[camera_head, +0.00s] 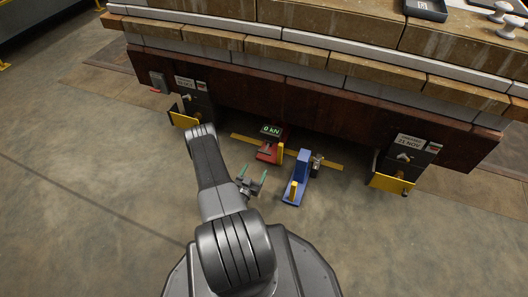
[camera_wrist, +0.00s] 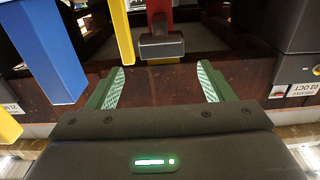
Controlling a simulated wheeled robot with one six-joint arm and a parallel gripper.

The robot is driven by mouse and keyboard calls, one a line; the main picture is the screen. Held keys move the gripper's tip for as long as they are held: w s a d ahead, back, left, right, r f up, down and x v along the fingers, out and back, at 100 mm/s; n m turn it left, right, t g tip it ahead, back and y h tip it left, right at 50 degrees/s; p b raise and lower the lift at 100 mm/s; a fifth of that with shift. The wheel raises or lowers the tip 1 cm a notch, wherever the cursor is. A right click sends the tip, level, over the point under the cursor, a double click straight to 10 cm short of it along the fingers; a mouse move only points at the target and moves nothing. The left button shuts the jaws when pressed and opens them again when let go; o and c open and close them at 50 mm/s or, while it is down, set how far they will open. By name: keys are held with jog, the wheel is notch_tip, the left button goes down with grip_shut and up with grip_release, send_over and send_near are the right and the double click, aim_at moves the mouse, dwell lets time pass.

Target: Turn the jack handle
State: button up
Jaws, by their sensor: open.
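A red jack (camera_head: 268,153) with a green "0 kN" display (camera_head: 271,130) sits on the floor below the stack, with an upright yellow piece (camera_head: 280,154) at its right. A blue jack (camera_head: 301,172) stands to its right, with a yellow handle (camera_head: 293,190) at its front. My gripper (camera_head: 253,175) is open and empty, in front of the red jack and left of the blue one. In the wrist view, nothing is between my gripper's green fingers (camera_wrist: 162,76). A grey block (camera_wrist: 161,46) on the red part (camera_wrist: 158,12) is beyond them; a yellow bar (camera_wrist: 122,32) and the blue jack (camera_wrist: 47,50) are left.
A dark red beam (camera_head: 300,105) carrying layered blocks overhangs the jacks. Black brackets with yellow guards stand left (camera_head: 185,120) and right (camera_head: 391,183). A flat yellow bar (camera_head: 327,164) passes behind the jacks. The concrete floor at left (camera_head: 90,170) is clear.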

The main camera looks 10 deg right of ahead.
aim_at(264, 153)
jog(key=b+x, duration=0.3)
jog(key=x, duration=0.8)
jog(key=shift+d+f, duration=0.1)
jog(key=shift+w+d+b, duration=0.3)
jog(key=shift+w+d, duration=0.05)
jog(key=shift+w, duration=0.25)
jog(key=c, duration=0.7)
jog(key=shift+m, duration=0.3)
